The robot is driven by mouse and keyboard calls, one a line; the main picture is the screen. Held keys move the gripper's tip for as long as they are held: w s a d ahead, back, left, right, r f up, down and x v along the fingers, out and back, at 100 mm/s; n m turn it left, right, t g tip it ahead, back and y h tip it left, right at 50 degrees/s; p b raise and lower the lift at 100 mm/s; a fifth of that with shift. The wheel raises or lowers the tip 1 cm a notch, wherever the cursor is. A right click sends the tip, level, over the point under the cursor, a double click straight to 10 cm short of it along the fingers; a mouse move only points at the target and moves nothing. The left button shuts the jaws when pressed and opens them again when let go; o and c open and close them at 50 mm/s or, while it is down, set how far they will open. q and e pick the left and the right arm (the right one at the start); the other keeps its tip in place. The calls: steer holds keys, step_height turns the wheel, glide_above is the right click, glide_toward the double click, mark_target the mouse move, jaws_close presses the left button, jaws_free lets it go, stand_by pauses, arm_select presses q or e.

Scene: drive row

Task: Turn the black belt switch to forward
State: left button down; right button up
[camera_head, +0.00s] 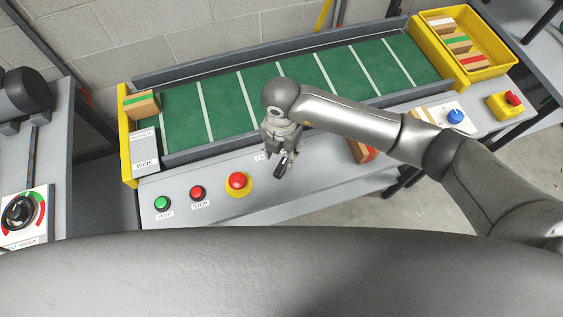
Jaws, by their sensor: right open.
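The black belt switch (280,171) appears as a small dark handle on the grey front panel, right of the red mushroom button. My right gripper (283,162) is directly over it, pointing down with its fingers open. The fingers hide part of the switch and most of its labels, so its setting cannot be read. I cannot tell whether the fingers touch it. My left gripper is not in view.
The panel (225,206) also bears a green start button (161,203), a red stop button (197,192) and a red mushroom button (238,181). Behind runs the green belt (222,104). A blue knob (455,117) and a yellow crate (428,50) are at right.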

mark_target(282, 166)
step_height(282, 166, down, 8)
steer(key=shift+f+p, duration=0.2)
steer(key=shift+p, duration=0.6)
jaws_close()
